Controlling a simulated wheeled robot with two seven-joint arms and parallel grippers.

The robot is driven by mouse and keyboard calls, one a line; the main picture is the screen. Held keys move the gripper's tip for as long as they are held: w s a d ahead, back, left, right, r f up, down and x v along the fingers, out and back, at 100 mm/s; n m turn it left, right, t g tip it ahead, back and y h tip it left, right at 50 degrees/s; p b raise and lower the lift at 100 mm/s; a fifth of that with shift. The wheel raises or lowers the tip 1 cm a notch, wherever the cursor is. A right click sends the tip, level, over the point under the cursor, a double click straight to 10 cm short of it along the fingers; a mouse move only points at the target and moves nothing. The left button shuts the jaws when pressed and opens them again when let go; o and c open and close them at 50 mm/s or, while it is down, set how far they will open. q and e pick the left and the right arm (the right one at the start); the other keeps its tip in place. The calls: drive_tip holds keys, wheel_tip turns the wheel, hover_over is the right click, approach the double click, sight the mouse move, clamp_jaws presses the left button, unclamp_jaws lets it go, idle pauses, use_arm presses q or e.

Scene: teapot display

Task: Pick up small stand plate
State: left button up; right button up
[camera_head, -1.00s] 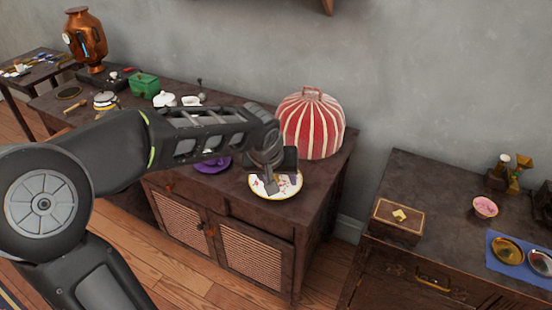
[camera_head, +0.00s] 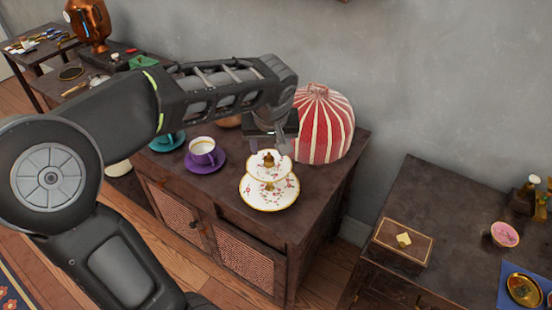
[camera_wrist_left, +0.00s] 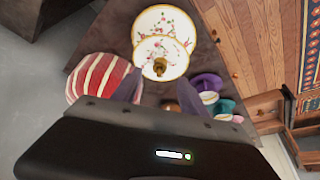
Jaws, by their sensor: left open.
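The small stand plate (camera_head: 256,163) is white with a pink floral pattern, a gold rim and a gold knob at its centre. It sits above a larger matching plate (camera_head: 268,200) on the dark cabinet. In the left wrist view the small plate (camera_wrist_left: 145,52) overlaps the large plate (camera_wrist_left: 163,14), with the knob toward my fingers. My left gripper (camera_head: 280,144) is open and empty, just above and behind the knob in the head view; its fingers (camera_wrist_left: 160,92) are apart in the wrist view. My right gripper is not in view.
A red-and-white striped dome (camera_head: 325,122) stands close behind the gripper. A purple cup and saucer (camera_head: 205,161) and a teal saucer (camera_head: 165,141) are to the left. The cabinet front beside the plates is clear. A second cabinet (camera_head: 455,210) holds a box (camera_head: 402,243).

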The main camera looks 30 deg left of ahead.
sight(269, 159)
use_arm(q)
drive_tip(key=shift+x, duration=1.25)
drive_tip(key=x, duration=0.5)
drive_tip(key=shift+w+a+p, duration=0.1)
drive_tip(key=shift+a+p, duration=0.05)
drive_tip(key=shift+p, duration=0.25)
drive_tip(key=shift+c, duration=0.4)
clamp_jaws()
